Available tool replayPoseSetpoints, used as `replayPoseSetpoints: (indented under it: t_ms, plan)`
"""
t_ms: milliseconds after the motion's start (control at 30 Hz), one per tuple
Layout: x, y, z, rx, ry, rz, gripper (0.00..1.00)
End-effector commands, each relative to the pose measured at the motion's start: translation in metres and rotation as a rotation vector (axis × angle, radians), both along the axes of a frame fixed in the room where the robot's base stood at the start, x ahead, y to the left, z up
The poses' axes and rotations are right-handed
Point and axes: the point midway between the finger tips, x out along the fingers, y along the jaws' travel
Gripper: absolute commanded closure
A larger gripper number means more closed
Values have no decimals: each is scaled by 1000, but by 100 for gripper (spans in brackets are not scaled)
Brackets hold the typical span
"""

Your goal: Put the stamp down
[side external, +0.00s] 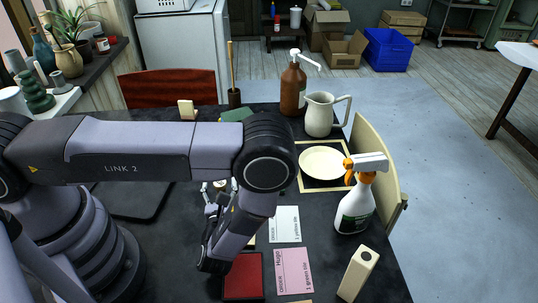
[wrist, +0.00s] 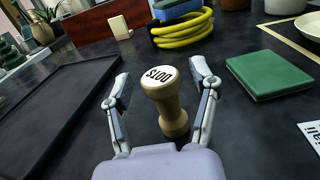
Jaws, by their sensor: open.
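A wooden stamp (wrist: 167,103) with a white round top lettered "DOTS" stands upright on the dark table in the wrist view. My gripper (wrist: 161,88) is open, with one finger on each side of the stamp and a visible gap to both. In the side external view my gripper (side external: 217,188) is partly hidden behind my own arm. The stamp is mostly hidden there too.
A green pad (wrist: 268,75) lies to the right, a dark tray (wrist: 50,110) to the left, and a yellow coil (wrist: 182,33) behind. A spray bottle (side external: 356,205), a cream plate (side external: 322,162), a red pad (side external: 243,278) and order cards (side external: 293,270) occupy the table's right and front.

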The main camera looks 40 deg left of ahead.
Motion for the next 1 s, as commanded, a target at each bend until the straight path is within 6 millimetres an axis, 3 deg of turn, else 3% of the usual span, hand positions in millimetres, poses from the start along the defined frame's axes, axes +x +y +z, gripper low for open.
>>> replayPoseSetpoints:
  t_ms: [400, 567, 667, 800, 1000]
  plan:
    - [-45, -46, -1, -1, -1, -4, 40]
    - [-46, -50, 13, -35, -19, 55, 40]
    - [-39, -46, 44, -118, -59, 186, 40]
    - [-33, -27, 106, -309, -137, 471, 40]
    - [-46, 8, 186, -637, -255, 862, 40]
